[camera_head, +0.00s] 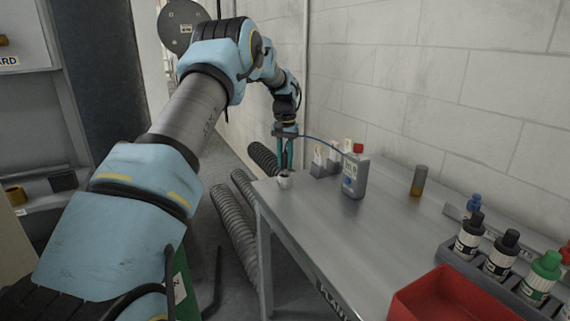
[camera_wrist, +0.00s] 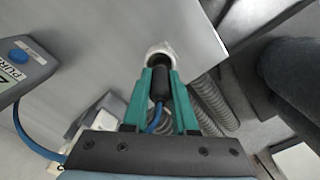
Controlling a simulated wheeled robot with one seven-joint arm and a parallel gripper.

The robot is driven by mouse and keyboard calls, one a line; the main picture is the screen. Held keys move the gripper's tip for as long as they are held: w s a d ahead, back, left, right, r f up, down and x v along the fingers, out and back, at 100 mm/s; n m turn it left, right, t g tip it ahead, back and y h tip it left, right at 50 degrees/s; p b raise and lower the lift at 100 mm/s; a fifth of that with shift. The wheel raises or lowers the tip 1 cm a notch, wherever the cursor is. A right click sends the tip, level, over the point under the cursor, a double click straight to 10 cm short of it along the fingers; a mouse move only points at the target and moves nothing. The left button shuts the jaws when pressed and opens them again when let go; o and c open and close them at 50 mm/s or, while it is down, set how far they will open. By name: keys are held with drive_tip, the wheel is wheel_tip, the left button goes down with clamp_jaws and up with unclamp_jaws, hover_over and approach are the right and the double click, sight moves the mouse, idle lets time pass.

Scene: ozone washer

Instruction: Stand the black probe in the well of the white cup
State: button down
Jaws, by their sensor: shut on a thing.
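My gripper (camera_head: 285,166) points down at the far left corner of the grey table, its green fingers just above the small white cup (camera_head: 284,182). In the wrist view the fingers (camera_wrist: 161,72) are shut on the black probe (camera_wrist: 159,84), with a blue cable (camera_wrist: 155,118) coming from its near end. The probe's far end meets the near side of the cup's opening (camera_wrist: 157,47) in that view. The fingers and probe hide part of the cup, so I cannot tell whether the tip is inside the well or above it.
White-labelled containers (camera_head: 325,157) stand behind. An amber vial (camera_head: 418,181), dropper bottles (camera_head: 470,236) and a red tray (camera_head: 450,296) are further right. The table's left edge is close to the cup.

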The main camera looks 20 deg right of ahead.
drive_tip(key=shift+f, duration=0.95)
drive_tip(key=shift+f, duration=0.2)
drive_tip(key=c, duration=0.7)
unclamp_jaws()
